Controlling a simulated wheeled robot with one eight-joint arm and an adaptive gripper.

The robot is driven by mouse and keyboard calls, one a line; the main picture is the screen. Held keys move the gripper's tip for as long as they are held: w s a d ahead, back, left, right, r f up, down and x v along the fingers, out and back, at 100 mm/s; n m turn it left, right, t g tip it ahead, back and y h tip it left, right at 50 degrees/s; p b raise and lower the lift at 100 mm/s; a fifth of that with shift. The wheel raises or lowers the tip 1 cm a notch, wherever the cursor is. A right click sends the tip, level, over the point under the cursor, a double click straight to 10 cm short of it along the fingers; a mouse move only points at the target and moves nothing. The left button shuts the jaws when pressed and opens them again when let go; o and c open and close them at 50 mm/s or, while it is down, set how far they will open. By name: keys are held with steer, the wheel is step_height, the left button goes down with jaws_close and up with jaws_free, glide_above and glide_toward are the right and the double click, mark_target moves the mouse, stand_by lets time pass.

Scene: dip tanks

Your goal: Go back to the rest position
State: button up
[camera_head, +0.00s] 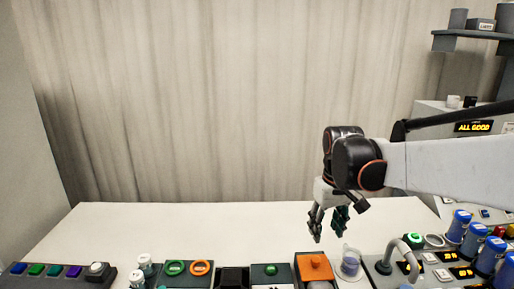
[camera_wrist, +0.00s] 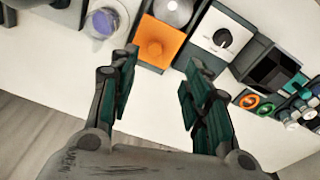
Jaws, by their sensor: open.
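My gripper (camera_head: 328,222) hangs from my arm above the right part of the white table, fingers pointing down. Its two dark fingers with green pads are spread, and it also shows in the wrist view (camera_wrist: 157,95). Nothing is between the fingers. Below and in front of it is a box with an orange top (camera_head: 314,267), which lies beyond the fingertips in the wrist view (camera_wrist: 158,42). A clear beaker (camera_head: 350,261) stands just right of the orange box, apart from the gripper.
A control panel with blue-capped bottles (camera_head: 459,227) and a curved spout (camera_head: 398,252) fills the right. A box with a green button (camera_head: 271,270), green and orange rings (camera_head: 175,267), small vials (camera_head: 145,265) and a button strip (camera_head: 54,271) line the front. The table behind is bare.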

steer(key=s+m+t, duration=0.2)
steer(key=s+t, duration=0.4)
steer(key=s, duration=1.3)
steer(key=shift+s+f+m, duration=0.15)
steer(key=shift+s+m, duration=0.15)
steer(key=shift+s, duration=0.05)
